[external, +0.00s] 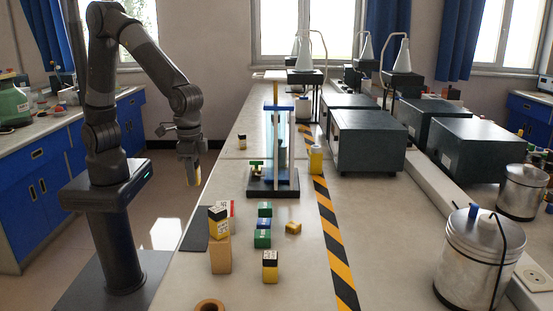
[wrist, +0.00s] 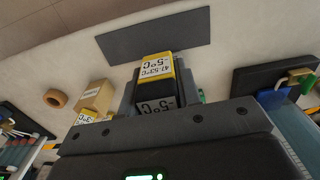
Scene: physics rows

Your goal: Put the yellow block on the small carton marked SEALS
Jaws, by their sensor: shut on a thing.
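My gripper (external: 189,158) hangs in the air beside the bench's left edge. It is shut on a yellow block with dark sides (wrist: 156,68), which carries printed temperature labels in the wrist view. A tan carton (external: 220,256) stands at the bench's near left, to the right of and below my gripper; it also shows in the wrist view (wrist: 97,94). No SEALS lettering is readable on it. The held block is apart from the carton.
A dark mat (external: 195,232) lies at the bench's left edge. Green blocks (external: 263,239), another black-and-yellow block (external: 270,266) and a small yellow piece (external: 293,228) stand nearby. A black-based stand (external: 273,185) rises behind them. A brown ring (external: 209,305) lies in front.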

